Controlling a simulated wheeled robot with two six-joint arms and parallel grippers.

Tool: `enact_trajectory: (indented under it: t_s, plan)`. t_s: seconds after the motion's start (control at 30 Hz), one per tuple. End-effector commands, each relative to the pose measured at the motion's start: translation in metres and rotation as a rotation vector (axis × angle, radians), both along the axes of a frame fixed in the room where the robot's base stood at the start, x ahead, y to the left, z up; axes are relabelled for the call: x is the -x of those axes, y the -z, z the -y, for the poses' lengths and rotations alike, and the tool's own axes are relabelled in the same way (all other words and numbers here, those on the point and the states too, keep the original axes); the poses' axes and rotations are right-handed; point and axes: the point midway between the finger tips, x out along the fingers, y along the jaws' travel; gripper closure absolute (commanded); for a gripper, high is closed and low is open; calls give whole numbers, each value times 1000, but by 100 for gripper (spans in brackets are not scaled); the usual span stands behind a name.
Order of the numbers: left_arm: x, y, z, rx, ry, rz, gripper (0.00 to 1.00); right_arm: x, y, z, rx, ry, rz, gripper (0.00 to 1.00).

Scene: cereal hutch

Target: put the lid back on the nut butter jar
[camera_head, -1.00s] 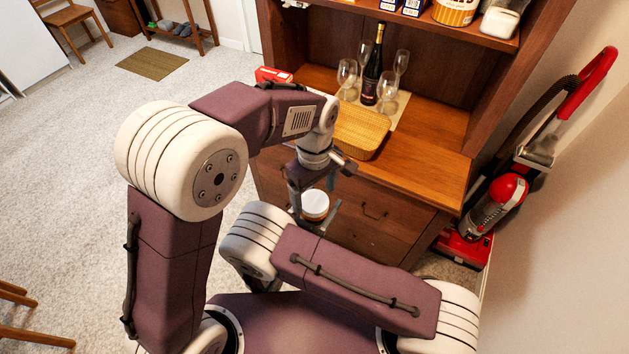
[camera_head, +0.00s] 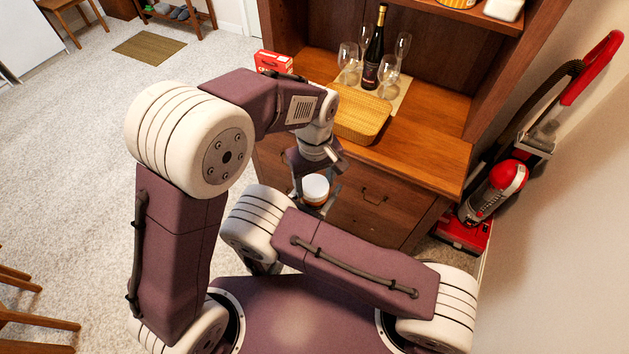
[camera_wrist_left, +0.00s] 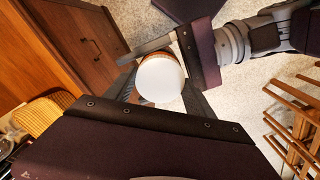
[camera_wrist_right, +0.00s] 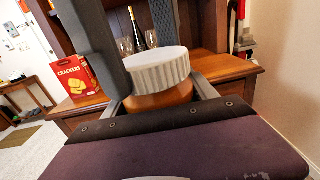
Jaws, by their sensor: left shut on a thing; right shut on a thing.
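The nut butter jar (camera_wrist_right: 158,102) is amber-brown and upright in the right wrist view. Its ribbed white lid (camera_wrist_right: 158,70) covers its top; I cannot tell whether the lid is fully seated. The lid (camera_head: 316,187) also shows in the head view, in front of the hutch drawers. In the left wrist view, my left gripper (camera_wrist_left: 160,92) is shut on the lid from above, its fingers on either side. My right gripper (camera_wrist_right: 160,98) is shut on the jar body, below the lid. The jar's lower part is hidden by my right gripper.
The wooden hutch counter (camera_head: 425,147) holds a woven basket (camera_head: 360,117), a wine bottle (camera_head: 373,50), several glasses (camera_head: 387,75) and a red crackers box (camera_head: 273,62). A red vacuum cleaner (camera_head: 495,195) stands at right. Open carpet (camera_head: 70,130) lies at left.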

Motion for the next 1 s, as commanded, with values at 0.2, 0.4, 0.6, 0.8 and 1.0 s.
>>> enact_trajectory:
  t_s: [0.2, 0.4, 0.6, 0.8, 1.0]
  plan:
    - [0, 0, 1, 4, 703, 1, 86, 0, -1, 0, 0, -1, 2, 100]
    - [0, 0, 1, 6, 1228, 0, 86, 0, -1, 0, 0, -1, 1, 100]
    - [0, 0, 1, 6, 1280, 1, 35, 0, -1, 0, 0, -1, 1, 100]
    - [0, 0, 0, 5, 1278, -1, 16, 0, -1, 0, 0, -1, 1, 100]
    - [0, -2, 1, 6, 1277, 1, 16, 0, -1, 0, 0, 0, 2, 100]
